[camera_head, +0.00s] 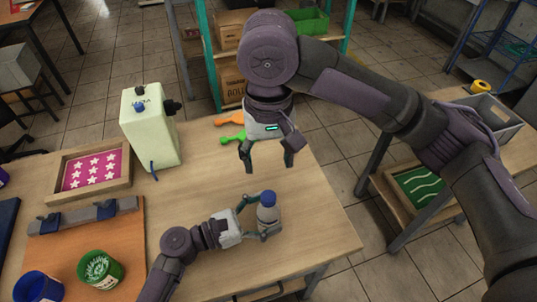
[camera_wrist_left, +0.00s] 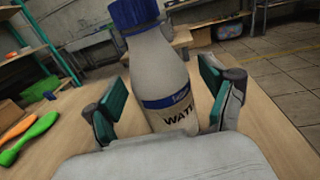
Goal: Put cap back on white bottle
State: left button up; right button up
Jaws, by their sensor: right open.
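The white bottle (camera_head: 267,216) stands upright near the table's front right edge. Its blue cap (camera_head: 267,198) sits on its top. In the left wrist view the bottle (camera_wrist_left: 163,85) shows a blue label band and dark lettering, and the cap (camera_wrist_left: 132,14) is cut by the upper edge. My left gripper (camera_head: 258,220) has its fingers on either side of the bottle's body; the left wrist view shows gaps beside the bottle, so it looks open. My right gripper (camera_head: 267,167) is open and empty, pointing down above and behind the bottle.
The tabletop around the bottle is clear.

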aim_at(258, 216)
pick_arm(q)
jog(key=v, duration=0.7)
jog(key=shift+s+a, duration=0.15)
jog(key=shift+a, duration=0.1)
dwell(0.5)
